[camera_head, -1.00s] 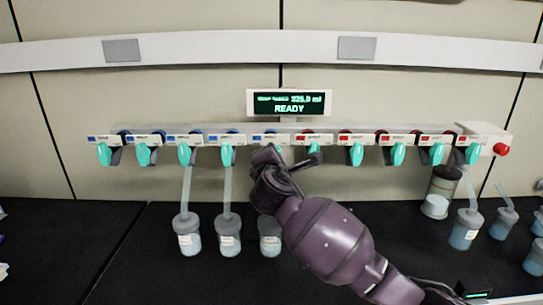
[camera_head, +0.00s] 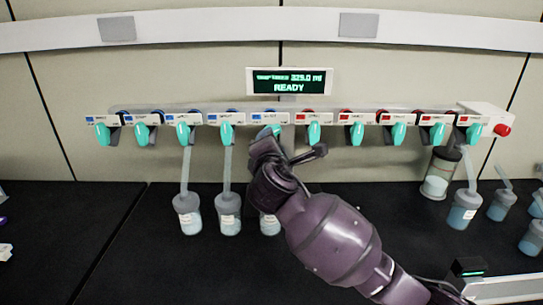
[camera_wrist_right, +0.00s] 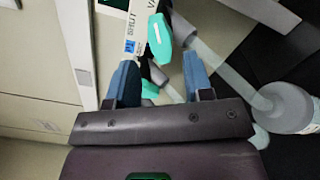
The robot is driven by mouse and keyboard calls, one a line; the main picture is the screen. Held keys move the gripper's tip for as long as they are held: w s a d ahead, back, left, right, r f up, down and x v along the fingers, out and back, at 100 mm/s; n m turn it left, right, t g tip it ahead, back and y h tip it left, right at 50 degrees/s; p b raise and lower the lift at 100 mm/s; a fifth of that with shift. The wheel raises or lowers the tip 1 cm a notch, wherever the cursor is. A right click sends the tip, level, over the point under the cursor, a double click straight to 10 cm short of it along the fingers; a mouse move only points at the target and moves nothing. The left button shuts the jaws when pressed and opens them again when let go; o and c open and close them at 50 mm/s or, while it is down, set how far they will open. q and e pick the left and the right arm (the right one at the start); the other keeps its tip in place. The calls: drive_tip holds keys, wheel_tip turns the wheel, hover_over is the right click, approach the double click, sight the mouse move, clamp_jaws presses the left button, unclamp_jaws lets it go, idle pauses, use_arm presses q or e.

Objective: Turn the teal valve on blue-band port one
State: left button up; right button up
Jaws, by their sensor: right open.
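A rail carries a row of teal valves under blue-band labels on the left and red-band labels on the right. The leftmost blue-band valve (camera_head: 103,134) hangs down, with no gripper near it. My right gripper (camera_head: 267,147) is at the blue-band port nearest the middle, whose teal valve (camera_head: 270,131) is partly hidden behind it. In the right wrist view, my open gripper (camera_wrist_right: 160,66) has blue fingers, with a small teal part (camera_wrist_right: 150,90) between them. Another teal valve (camera_wrist_right: 159,31) is just beyond the fingertips. Contact cannot be told. My left gripper is out of view.
Flasks (camera_head: 187,215) and (camera_head: 228,213) hang by tubes from blue-band ports; another (camera_head: 269,225) is partly behind my arm. A display (camera_head: 289,81) reads READY. A red button (camera_head: 502,130) is at the rail's right end. More flasks (camera_head: 463,213) stand at right. The left bench is mostly clear.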

drive_tip(key=shift+s, duration=2.7)
drive_tip(key=s+d+f+m+g, duration=0.1)
drive_tip(key=s+d+f+m, duration=0.4)
drive_tip(key=f, duration=0.5)
drive_tip(key=s+d+f+m+g, duration=0.1)
drive_tip(key=s+d+f+m, duration=0.5)
drive_tip(key=d+f+m, duration=0.3)
drive_tip(key=s+d+f+m+g+y, duration=0.1)
drive_tip(key=s+d+f+m, duration=0.5)
drive_tip(key=d+f, duration=0.3)
wheel_tip(320, 180, down, 3)
drive_tip(key=shift+d+f+m+g, duration=0.2)
drive_tip(key=shift+m+g, duration=0.1)
drive_tip(key=shift+m, duration=0.5)
drive_tip(key=s+d+f+m+g+h, duration=0.1)
drive_tip(key=s+d+f+g, duration=0.1)
drive_tip(key=s+d+f, duration=0.2)
drive_tip(key=s+f, duration=0.3)
drive_tip(key=s, duration=0.4)
drive_tip(key=shift+s+f+g, duration=0.2)
drive_tip(key=shift+f+g, duration=0.1)
drive_tip(key=shift+f, duration=0.05)
